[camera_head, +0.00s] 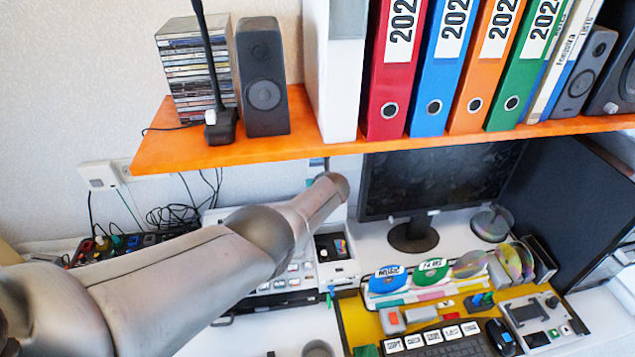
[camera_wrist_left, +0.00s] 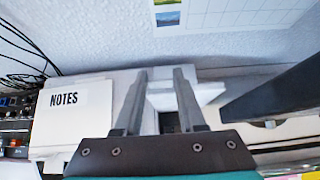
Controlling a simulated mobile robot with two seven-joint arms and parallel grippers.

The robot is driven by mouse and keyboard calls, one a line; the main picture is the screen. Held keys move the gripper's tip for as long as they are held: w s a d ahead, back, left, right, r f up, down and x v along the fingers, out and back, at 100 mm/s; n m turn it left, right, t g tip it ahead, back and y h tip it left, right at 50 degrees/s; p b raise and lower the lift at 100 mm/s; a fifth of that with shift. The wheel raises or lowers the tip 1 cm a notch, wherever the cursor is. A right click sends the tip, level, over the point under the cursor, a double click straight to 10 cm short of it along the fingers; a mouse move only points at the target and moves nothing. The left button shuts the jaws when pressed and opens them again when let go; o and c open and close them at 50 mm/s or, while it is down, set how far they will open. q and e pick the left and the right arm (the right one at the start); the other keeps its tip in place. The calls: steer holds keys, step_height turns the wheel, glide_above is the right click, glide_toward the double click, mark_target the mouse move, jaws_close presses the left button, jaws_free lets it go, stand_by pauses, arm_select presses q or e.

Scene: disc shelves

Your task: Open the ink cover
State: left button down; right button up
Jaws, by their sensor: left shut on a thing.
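A white printer-like machine (camera_head: 285,278) stands on the desk below the orange shelf, partly hidden by my left arm. A small dark panel with coloured marks (camera_head: 335,246) is on its right part. My left gripper (camera_wrist_left: 160,74) shows in the left wrist view, its two grey fingers close together over a white machine body. It is shut on a pale part (camera_wrist_left: 161,88) between the fingers, which I take to be the ink cover; its edges are largely hidden. My right gripper is in neither view.
The orange shelf (camera_head: 235,152) with binders and speakers hangs close above my left wrist. A monitor (camera_head: 440,178) stands right of the machine. A disc rack, keyboard and mouse (camera_head: 502,337) crowd the right desk. A NOTES sheet (camera_wrist_left: 66,112) lies left of the fingers.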

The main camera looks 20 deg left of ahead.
arm_select(q)
steer(key=shift+w+a+r, duration=0.2)
steer(key=shift+w+r, duration=0.1)
steer(key=shift+w, duration=0.15)
stand_by(0.4)
steer(key=c, duration=0.9)
jaws_free()
steer(key=o, duration=0.4)
steer(key=shift+s+f, duration=0.15)
steer(key=shift+f, duration=0.05)
